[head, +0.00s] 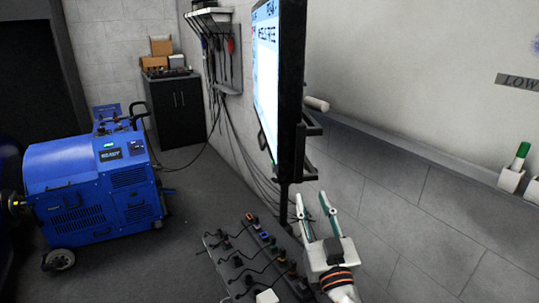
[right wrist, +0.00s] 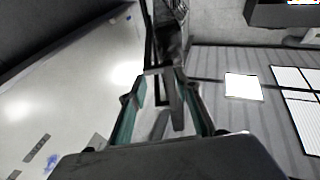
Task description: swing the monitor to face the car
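The monitor (head: 266,75) stands at the upper middle of the head view, seen almost edge-on. Its lit screen faces left and its dark back and bracket (head: 312,125) face the wall on the right. My right gripper (head: 311,203) is below the bracket, fingers pointing up and spread apart. In the right wrist view the open fingers (right wrist: 160,82) have a dark bar (right wrist: 173,98) showing between them; I cannot tell whether it touches them. My left gripper is not in view. The car is not clearly visible; only a dark shape shows at the head view's left edge.
A blue wheeled dynamometer (head: 90,185) stands on the floor at left. A dark panel with several plugs and cables (head: 230,268) is left of my right gripper. A black cabinet (head: 177,112) stands at the back. A wall ledge (head: 400,150) runs along the right. Floor between dynamometer and panel is clear.

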